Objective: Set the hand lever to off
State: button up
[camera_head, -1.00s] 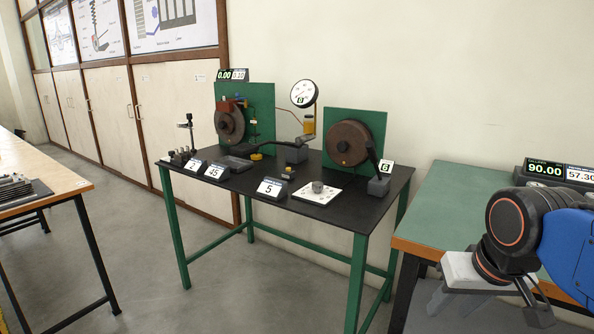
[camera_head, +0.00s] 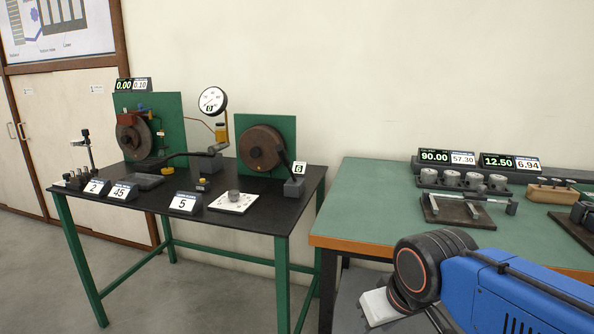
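A dark hand lever (camera_head: 284,160) rises at a tilt from a small block (camera_head: 293,188) at the right end of the black table. It stands beside a brown drum (camera_head: 261,148) on a green upright panel, with a white tag reading 6 (camera_head: 299,168) by it. A second dark lever (camera_head: 189,154) lies low at the table's back, by the gauge stand; I cannot tell its role. My arm is at the lower right, in front of the green bench and well apart from the levers. My gripper (camera_head: 382,308) is partly cut off by the bottom edge, and its fingers do not show clearly.
The green bench (camera_head: 370,205) at right holds several tools and displays. Grey floor (camera_head: 35,275) is open at the lower left.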

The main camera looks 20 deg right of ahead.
aim_at(280, 150)
jog(key=i+j+z, duration=0.1)
jog(key=z, duration=0.4)
jog(key=j+z, duration=0.5)
jog(key=i+j+z, duration=0.1)
jog(key=z, duration=0.35)
jog(key=j+z, duration=0.15)
jog(key=j, duration=0.35)
jog(key=j+z, duration=0.1)
jog(key=j, duration=0.4)
jog(key=k+j+z, duration=0.15)
jog(key=j, duration=0.35)
jog(key=k+j+z, duration=0.15)
jog(key=j, duration=0.35)
jog(key=j+z, duration=0.1)
jog(key=j, duration=0.4)
jog(key=k+j, duration=0.1)
jog(key=j, duration=0.35)
jog(key=k+j, duration=0.15)
jog(key=j, duration=0.25)
jog(key=k+j, duration=0.1)
jog(key=j, duration=0.35)
jog(key=i+l, duration=0.3)
jog(key=k+j, duration=0.3)
